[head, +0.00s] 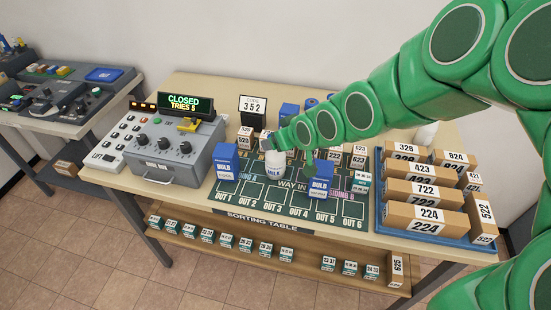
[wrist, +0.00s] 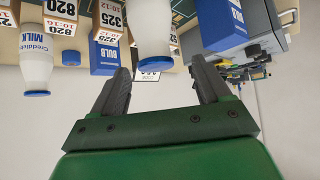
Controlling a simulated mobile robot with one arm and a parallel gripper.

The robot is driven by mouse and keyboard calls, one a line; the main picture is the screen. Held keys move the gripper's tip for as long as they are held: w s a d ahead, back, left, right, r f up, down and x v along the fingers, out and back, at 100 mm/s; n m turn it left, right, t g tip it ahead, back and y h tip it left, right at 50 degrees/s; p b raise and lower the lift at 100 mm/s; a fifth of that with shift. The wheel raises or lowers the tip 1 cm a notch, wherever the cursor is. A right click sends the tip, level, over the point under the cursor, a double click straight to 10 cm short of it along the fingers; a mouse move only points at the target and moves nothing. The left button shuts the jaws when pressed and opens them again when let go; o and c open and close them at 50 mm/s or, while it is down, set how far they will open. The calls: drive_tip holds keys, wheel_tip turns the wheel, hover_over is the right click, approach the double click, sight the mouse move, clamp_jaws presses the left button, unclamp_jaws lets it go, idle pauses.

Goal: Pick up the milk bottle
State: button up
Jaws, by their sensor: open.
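A white milk bottle (head: 274,164) labelled MILK stands upright on the dark green sorting mat (head: 255,194), between two blue bulb boxes. My gripper (head: 267,141) is at the bottle's top in the head view, and the arm hides what lies behind. In the wrist view, which is upside down, my gripper (wrist: 160,68) is open with nothing held. A white bottle (wrist: 152,32) with a blue cap is just beyond the gap between the fingers. A second milk bottle (wrist: 36,65) with a blue cap is at the left of that view.
Blue bulb boxes (head: 226,161) (head: 321,179) stand on either side of the bottle. A grey control machine (head: 172,153) is at the left. A blue tray (head: 380,217) of numbered cartons is at the right. Small numbered boxes (head: 334,155) stand behind, near the arm.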

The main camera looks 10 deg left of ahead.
sight(275, 156)
drive_tip(key=shift+d+x, duration=0.15)
drive_tip(key=shift+x, duration=1.55)
drive_tip(key=shift+d+x, duration=0.1)
drive_tip(key=shift+x, duration=1.6)
drive_tip(key=shift+w+f, duration=0.1)
drive_tip(key=shift+w, duration=0.1)
clamp_jaws()
